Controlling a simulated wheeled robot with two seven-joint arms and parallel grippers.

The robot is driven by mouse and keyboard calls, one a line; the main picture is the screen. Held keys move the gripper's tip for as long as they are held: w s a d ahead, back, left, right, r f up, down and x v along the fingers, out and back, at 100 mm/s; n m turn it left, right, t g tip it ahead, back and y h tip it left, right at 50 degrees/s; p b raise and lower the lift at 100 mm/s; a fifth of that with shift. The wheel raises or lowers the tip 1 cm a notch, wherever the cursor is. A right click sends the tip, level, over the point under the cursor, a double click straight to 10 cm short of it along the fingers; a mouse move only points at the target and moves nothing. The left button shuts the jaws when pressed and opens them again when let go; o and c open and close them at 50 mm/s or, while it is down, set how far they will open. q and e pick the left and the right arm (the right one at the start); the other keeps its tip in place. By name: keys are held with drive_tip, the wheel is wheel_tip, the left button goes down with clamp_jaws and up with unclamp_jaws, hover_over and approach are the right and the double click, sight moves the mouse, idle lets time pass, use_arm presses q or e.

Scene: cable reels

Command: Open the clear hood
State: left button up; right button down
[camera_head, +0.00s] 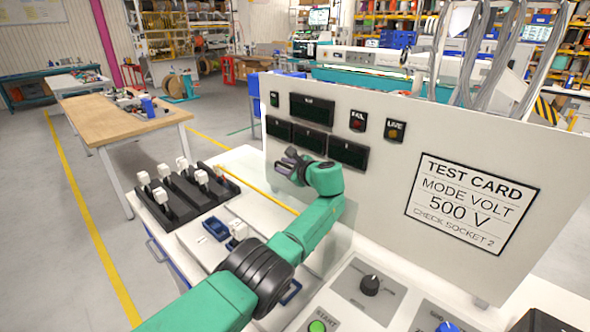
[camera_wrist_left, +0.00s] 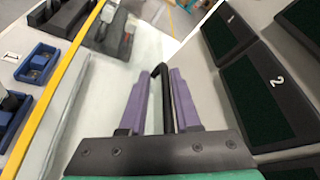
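The clear hood (camera_head: 336,246) shows only faintly as a see-through panel over the bench, beside the white test panel. In the left wrist view, a hazy clear sheet (camera_wrist_left: 108,95) lies left of my fingers. A black bar handle (camera_wrist_left: 167,105) stands between my left gripper's purple fingers (camera_wrist_left: 160,75); a gap shows on its left side, so the fingers look open around it. In the head view my left gripper (camera_head: 289,165) is in front of the panel's dark displays, its fingers small and partly hidden. My right gripper cannot be made out.
The white panel (camera_head: 385,190) carries a test card (camera_head: 471,204) and dark displays. A yellow strip (camera_head: 262,191) runs along the bench. Black sockets with white plugs (camera_head: 178,188) and a blue holder (camera_head: 215,229) are left. A selector knob (camera_head: 370,285) and green start button (camera_head: 317,326) sit in front.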

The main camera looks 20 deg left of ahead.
use_arm(q)
drive_tip(key=shift+s+d, duration=0.2)
drive_tip(key=shift+d, duration=0.2)
drive_tip(key=b+v, duration=0.3)
drive_tip(key=v, duration=1)
drive_tip(key=shift+s+d+r, duration=0.15)
drive_tip(key=shift+d, duration=0.05)
drive_tip(key=shift+a, duration=0.1)
